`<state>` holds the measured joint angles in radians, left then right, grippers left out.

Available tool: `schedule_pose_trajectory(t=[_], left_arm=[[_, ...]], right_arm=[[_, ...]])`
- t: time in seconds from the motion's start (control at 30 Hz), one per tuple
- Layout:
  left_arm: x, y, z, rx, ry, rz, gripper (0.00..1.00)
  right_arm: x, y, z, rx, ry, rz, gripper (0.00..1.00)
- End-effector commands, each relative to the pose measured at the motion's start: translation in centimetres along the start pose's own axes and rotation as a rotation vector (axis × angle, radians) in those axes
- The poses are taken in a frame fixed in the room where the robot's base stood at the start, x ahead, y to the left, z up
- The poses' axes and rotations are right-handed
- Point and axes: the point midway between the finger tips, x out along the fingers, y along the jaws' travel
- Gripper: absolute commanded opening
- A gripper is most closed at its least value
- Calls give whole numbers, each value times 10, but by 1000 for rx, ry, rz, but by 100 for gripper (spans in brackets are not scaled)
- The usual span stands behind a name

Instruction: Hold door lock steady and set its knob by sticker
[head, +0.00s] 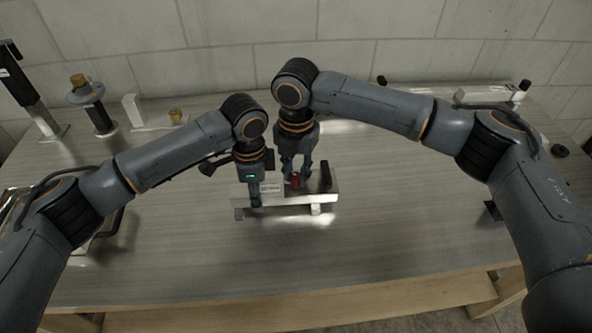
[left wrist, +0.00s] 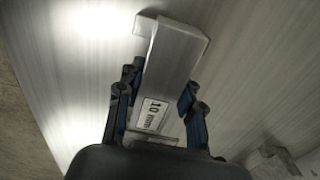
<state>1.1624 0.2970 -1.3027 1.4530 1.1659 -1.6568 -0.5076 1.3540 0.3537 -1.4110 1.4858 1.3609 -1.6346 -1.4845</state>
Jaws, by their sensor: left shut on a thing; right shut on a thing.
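The door lock (head: 298,199) is a silver metal bar on short feet, standing on the grey table. A white sticker (head: 271,188) on it seems to read "10 mm"; the sticker also shows in the left wrist view (left wrist: 152,114). My left gripper (head: 256,198) is shut on the lock's left part, its fingers on both sides of the bar in the left wrist view (left wrist: 160,86). My right gripper (head: 296,179) points down and is shut on the red knob (head: 295,181), partly hidden by the fingers. A black upright piece (head: 326,177) stands at the lock's right end.
A metal tray (head: 100,243) lies at the left under my left arm. Several fixtures stand at the back left, including a black post with a brass top (head: 93,108). A white-grey device (head: 488,95) is at the back right. The table's front is clear.

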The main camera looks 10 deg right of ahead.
Motion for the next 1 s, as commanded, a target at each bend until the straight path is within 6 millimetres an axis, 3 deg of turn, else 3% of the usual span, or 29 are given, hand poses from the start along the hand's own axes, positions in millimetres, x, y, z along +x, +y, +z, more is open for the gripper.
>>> schedule_pose_trajectory(t=[0.37, 1.0], left_arm=[[0, 0, 0, 0, 1, 0, 0], [0, 0, -1, 0, 2, 0, 0]], right_arm=[[0, 0, -1, 88, 2, 1, 0], [0, 1, -1, 588, 2, 1, 0]])
